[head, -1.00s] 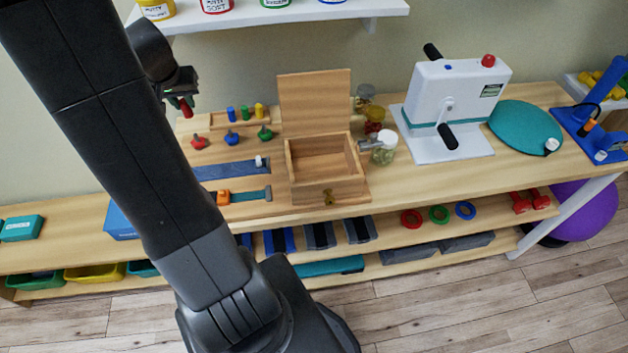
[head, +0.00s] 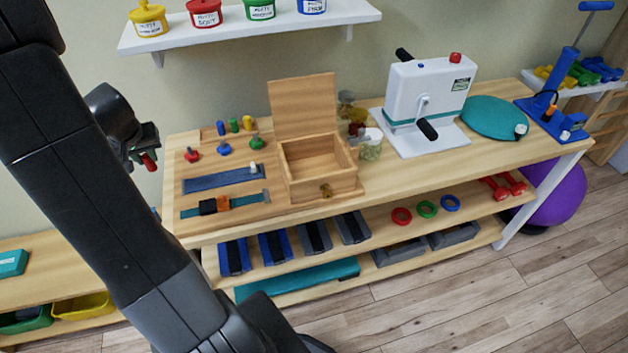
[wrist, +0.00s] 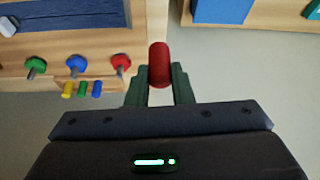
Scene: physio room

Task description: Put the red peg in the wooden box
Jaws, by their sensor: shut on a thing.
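The red peg (wrist: 159,63) is between the fingertips of my gripper (wrist: 159,88) in the wrist view, and the jaws are shut on it. In the head view the red peg (head: 149,161) hangs below my gripper (head: 146,150), left of the bench top and above its level. The wooden box (head: 318,163) stands on the bench to the right, its lid (head: 303,104) raised upright at the back. Its inside looks empty. My gripper is well apart from the box.
Blue, green and yellow pegs (head: 233,125) stand in a rack at the bench's back left. Red, blue and green knobs (head: 224,148) and strap boards (head: 223,178) lie left of the box. A jar (head: 371,145) and a white crank machine (head: 428,95) stand right of it. A shelf (head: 250,27) hangs above.

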